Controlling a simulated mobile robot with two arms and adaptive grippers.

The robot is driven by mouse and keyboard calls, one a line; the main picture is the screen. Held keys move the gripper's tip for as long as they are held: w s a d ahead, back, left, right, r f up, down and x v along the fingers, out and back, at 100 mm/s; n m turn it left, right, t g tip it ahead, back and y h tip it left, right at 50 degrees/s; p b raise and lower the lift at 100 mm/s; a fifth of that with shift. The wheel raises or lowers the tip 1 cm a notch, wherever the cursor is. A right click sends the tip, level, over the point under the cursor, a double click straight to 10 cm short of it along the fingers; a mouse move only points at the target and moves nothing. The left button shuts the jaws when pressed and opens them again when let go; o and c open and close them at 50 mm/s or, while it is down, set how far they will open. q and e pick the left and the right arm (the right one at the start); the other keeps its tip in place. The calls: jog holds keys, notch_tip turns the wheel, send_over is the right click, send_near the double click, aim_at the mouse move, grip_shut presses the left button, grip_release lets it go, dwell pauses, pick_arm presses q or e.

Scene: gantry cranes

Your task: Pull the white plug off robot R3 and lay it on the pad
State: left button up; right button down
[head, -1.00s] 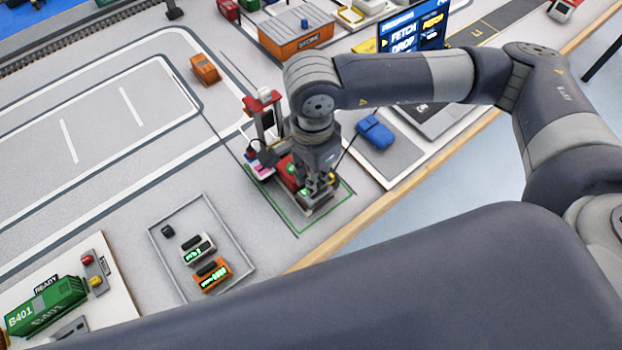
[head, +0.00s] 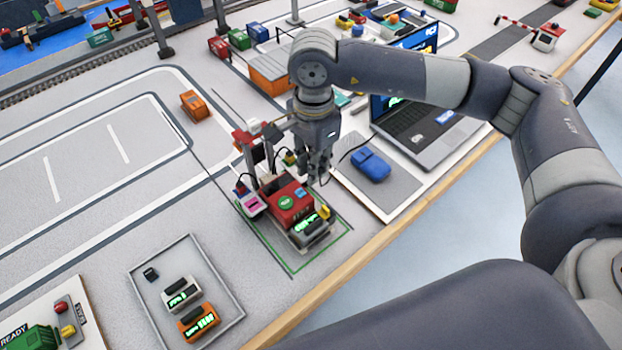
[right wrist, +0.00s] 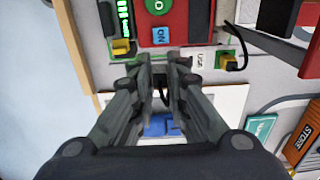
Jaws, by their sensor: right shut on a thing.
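The red robot (head: 293,208), with a green round button, a blue square and a green-lit display, stands inside a green outlined square; I take it for R3, though no such label is readable. It also shows in the right wrist view (right wrist: 190,22). My right gripper (head: 318,178) is closed beside the robot's far right side. In the right wrist view its fingertips (right wrist: 160,64) meet just below the robot's edge, with a black cable hanging between the fingers.
A laptop (head: 430,135) stands beyond the pad. A grey-rimmed tray (head: 226,289) with small devices lies at the lower left. Yellow plugs (right wrist: 121,47) sit on the robot and beside it. A red-topped post (head: 247,140) stands close behind the robot.

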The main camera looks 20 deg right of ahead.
jog(key=w+d+b, duration=0.1)
jog(key=w+d, duration=0.4)
jog(key=w, duration=0.4)
jog(key=w+d+b, duration=0.1)
jog(key=w+d, duration=0.4)
jog(key=w, duration=0.5)
jog(key=shift+w+b, duration=0.2)
jog(key=shift+b, duration=0.15)
dwell(0.3)
notch_tip(320, 180, down, 6)
jog(key=b, duration=0.3)
jog(key=shift+d+f, duration=0.1)
jog(key=shift+f, duration=0.15)
jog(key=shift+f+b, duration=1.05)
jog(key=shift+f, duration=0.85)
